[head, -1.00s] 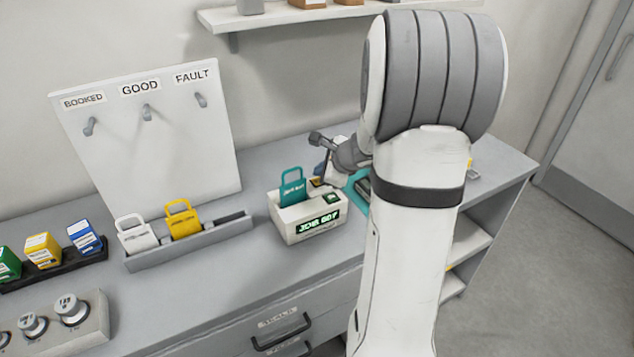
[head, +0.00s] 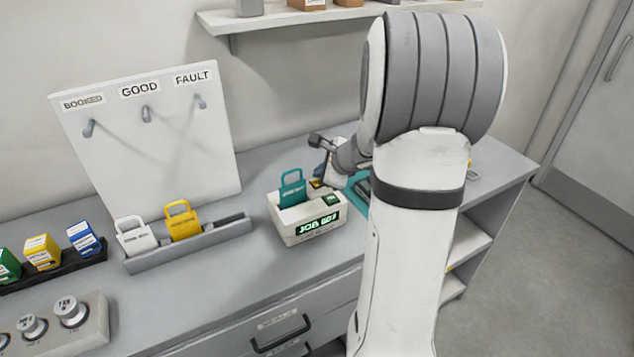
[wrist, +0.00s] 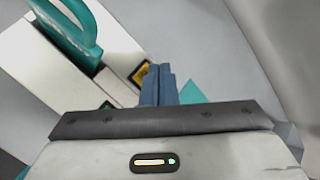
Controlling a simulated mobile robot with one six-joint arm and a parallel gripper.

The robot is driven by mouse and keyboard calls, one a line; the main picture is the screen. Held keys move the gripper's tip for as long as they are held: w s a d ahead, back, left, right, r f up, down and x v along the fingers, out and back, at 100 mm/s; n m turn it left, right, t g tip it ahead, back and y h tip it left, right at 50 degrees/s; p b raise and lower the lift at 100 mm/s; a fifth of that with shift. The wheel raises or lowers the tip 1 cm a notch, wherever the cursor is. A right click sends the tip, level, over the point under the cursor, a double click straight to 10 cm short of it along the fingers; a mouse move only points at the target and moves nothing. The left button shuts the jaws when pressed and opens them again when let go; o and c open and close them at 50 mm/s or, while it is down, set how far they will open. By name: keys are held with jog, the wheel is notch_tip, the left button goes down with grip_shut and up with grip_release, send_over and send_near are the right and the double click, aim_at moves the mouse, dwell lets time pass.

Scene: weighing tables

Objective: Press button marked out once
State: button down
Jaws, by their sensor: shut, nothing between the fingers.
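A white box with a lit green display reading about "JOB 607" (head: 308,233) stands on the bench. A teal tag (head: 292,190) stands in its top slot. On its top are a yellow-and-black button (wrist: 140,74) and a dark green button (wrist: 106,105); I cannot read their markings, so I cannot tell which is "out". My gripper (wrist: 160,72) is shut and empty. In the wrist view its blue fingertips are just right of the yellow-and-black button, close to it; contact cannot be told. In the head view my arm hides much of the gripper.
A grey rack holds a white tag (head: 132,237) and a yellow tag (head: 183,222) left of the box. A board with labelled pegs (head: 150,165) stands behind. A teal object (head: 357,190) lies right of the box. Bench space before the box is clear.

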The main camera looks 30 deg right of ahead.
jog(key=shift+f, duration=0.1)
dwell(0.6)
jog(key=shift+f+b, duration=0.4)
jog(key=shift+b, duration=0.2)
jog(key=shift+f+b, duration=0.3)
jog(key=shift+b, duration=0.1)
dwell(0.4)
dwell(0.3)
jog(key=shift+r+p, duration=0.55)
jog(key=shift+r, duration=0.25)
jog(key=shift+r, duration=0.1)
notch_tip(320, 180, up, 5)
jog(key=p, duration=0.4)
dwell(0.6)
